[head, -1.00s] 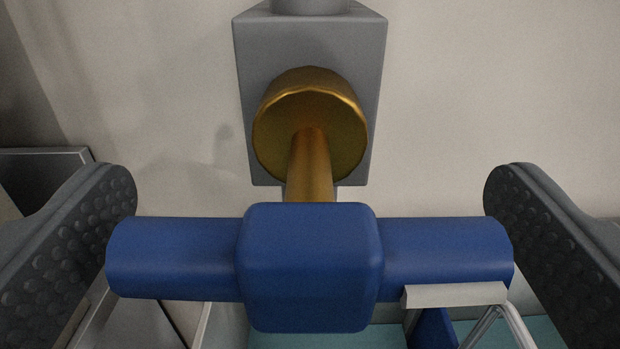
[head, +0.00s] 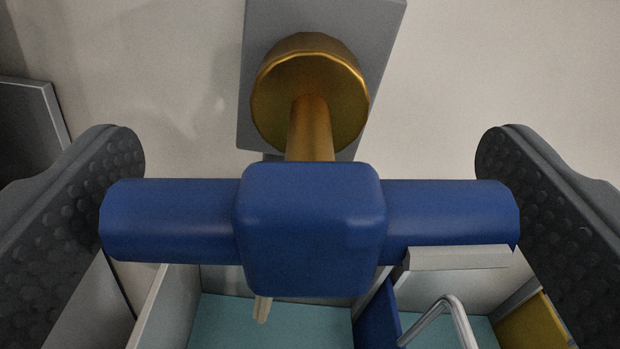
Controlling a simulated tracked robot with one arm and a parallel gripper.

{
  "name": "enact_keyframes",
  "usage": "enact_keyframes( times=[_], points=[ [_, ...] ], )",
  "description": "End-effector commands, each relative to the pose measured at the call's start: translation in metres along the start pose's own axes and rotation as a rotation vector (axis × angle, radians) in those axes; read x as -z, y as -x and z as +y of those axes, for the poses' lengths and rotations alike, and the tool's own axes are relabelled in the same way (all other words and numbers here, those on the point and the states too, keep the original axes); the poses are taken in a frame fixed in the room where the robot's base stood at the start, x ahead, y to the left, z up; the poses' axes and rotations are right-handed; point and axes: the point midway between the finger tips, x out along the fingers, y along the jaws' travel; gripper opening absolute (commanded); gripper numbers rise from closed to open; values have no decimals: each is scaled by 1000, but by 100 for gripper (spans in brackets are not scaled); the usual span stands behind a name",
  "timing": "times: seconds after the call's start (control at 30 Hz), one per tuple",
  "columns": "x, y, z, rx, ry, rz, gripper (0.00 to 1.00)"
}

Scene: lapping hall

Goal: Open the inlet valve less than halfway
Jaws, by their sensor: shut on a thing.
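The inlet valve has a blue T-shaped handle (head: 440,212) lying level across the middle of the head view. A brass stem (head: 311,130) joins it to a round brass collar (head: 290,95) on a grey valve body (head: 375,30), which leans to the right in the picture. My gripper (head: 310,225) is shut on the handle, with one dark studded pad at each end of the crossbar. The inner faces of the pads at the contact are partly hidden. No opening mark or scale is in view.
Below the handle is a divided bin with a teal floor (head: 270,322), a blue divider (head: 377,318) and a yellow panel (head: 545,322). A bent metal rod (head: 455,310) stands there. A dark framed panel (head: 25,130) is at left. The pale wall behind is bare.

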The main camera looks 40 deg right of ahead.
Motion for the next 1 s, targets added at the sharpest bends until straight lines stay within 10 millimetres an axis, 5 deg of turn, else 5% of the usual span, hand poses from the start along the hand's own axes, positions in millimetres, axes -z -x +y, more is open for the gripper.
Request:
enact_keyframes(
  times=[0.5, 1.0],
  points=[
    [-3, 0, 0, 1, 285, -6, 71],
    [-4, 0, 0, 1, 321, -7, 71]
  ],
)
